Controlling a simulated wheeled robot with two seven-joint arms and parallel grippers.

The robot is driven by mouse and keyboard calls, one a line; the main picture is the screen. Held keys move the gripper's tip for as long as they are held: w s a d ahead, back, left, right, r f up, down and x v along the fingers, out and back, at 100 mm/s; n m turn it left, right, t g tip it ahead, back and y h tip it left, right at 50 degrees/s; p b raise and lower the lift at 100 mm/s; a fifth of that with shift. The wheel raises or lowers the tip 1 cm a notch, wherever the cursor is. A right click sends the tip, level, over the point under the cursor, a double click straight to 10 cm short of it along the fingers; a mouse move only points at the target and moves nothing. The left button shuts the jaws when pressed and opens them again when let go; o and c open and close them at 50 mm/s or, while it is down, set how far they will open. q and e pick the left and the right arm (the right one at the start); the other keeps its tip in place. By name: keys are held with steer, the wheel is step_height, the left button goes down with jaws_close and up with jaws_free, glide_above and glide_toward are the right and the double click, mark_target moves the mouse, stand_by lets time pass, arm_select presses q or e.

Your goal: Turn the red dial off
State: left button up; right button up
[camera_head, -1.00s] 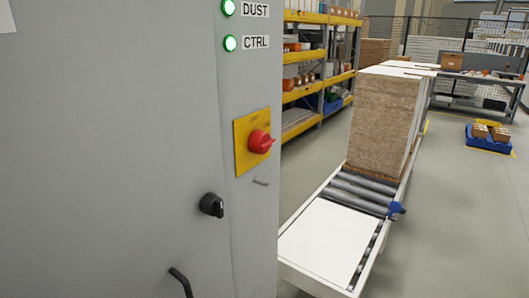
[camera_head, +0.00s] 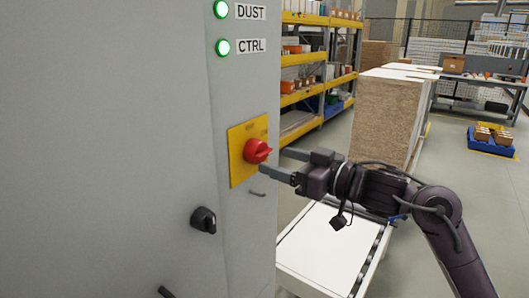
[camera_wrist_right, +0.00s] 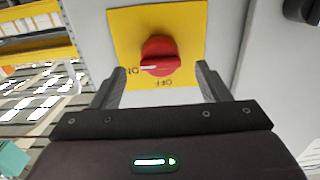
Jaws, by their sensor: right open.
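The red dial (camera_head: 257,151) sits on a yellow plate (camera_head: 237,168) on the side of the grey cabinet. In the right wrist view the dial (camera_wrist_right: 160,56) shows a white pointer mark toward the ON label, and the OFF label is on the plate (camera_wrist_right: 190,20) at another side. My right gripper (camera_head: 271,162) is open, with its two fingers pointing at the plate. In the right wrist view its fingertips (camera_wrist_right: 162,75) are spread to either side of the dial, and I see no grip on it. My left gripper is not in view.
The grey cabinet (camera_head: 100,120) fills the left side. A black knob (camera_head: 204,220) is on its front, and two green lamps labelled DUST (camera_head: 221,9) and CTRL (camera_head: 222,47) are lit. A roller conveyor (camera_head: 325,245) with stacked boards (camera_head: 385,115) stands behind my arm.

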mark_target(267, 156)
steer(key=p+x, duration=0.1)
steer(key=x, duration=0.3)
steer(key=shift+a+r, duration=0.1)
steer(key=shift+r, duration=0.05)
steer(key=shift+w+a, duration=0.3)
steer(key=shift+a, duration=0.05)
steer(key=c, duration=1)
